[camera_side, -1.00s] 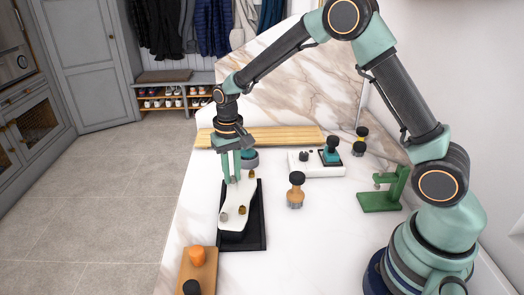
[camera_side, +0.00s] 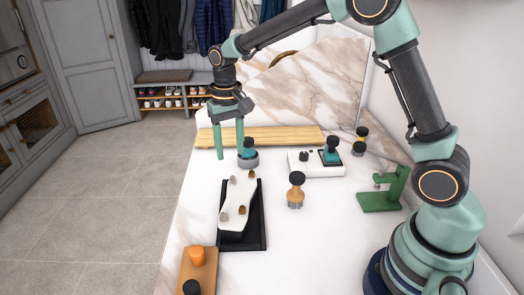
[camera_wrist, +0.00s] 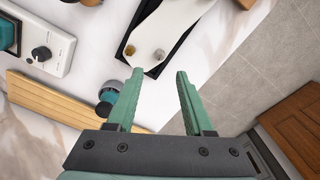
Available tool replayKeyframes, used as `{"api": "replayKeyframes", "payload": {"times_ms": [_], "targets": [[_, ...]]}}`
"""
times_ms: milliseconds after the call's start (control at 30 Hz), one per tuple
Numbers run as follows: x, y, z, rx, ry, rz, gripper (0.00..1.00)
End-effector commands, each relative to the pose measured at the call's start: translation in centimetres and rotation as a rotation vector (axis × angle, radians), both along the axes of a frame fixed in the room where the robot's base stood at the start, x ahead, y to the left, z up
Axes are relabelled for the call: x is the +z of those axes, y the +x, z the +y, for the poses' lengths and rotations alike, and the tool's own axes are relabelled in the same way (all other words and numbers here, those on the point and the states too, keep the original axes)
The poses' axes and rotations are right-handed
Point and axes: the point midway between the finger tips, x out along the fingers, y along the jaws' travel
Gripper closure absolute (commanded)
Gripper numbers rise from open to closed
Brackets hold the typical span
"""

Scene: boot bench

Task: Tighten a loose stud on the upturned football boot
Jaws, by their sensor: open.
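The upturned boot (camera_side: 236,196) shows its white sole and lies in a black tray (camera_side: 257,235). Several studs stand on it: a far grey stud (camera_side: 232,180), a far gold stud (camera_side: 252,174), a near gold stud (camera_side: 242,210) and a near grey stud (camera_side: 224,217). I cannot tell which is loose. My gripper (camera_side: 230,155) is open and empty, above and behind the boot's far end, clear of the studs. In the wrist view, my gripper (camera_wrist: 158,74) has its fingers wide apart, with a gold stud (camera_wrist: 130,50) and a grey stud (camera_wrist: 160,54) beyond the tips.
A teal-and-black knobbed tool (camera_side: 248,156) stands close to my right finger. A wooden board (camera_side: 290,136) lies behind. A white box (camera_side: 318,168), a wooden-handled brush (camera_side: 296,190) and a green stand (camera_side: 385,190) are to the right. A wooden block (camera_side: 198,270) is in front.

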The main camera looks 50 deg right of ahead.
Motion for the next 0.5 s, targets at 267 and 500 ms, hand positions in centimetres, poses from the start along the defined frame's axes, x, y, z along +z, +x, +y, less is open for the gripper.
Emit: {"api": "replayKeyframes", "payload": {"times_ms": [267, 500], "targets": [[3.6, 0.1, 0.0, 0.0, 0.0, -0.002, 0.48], [4.1, 0.0, 0.0, 0.0, 0.0, 0.0, 0.48]]}}
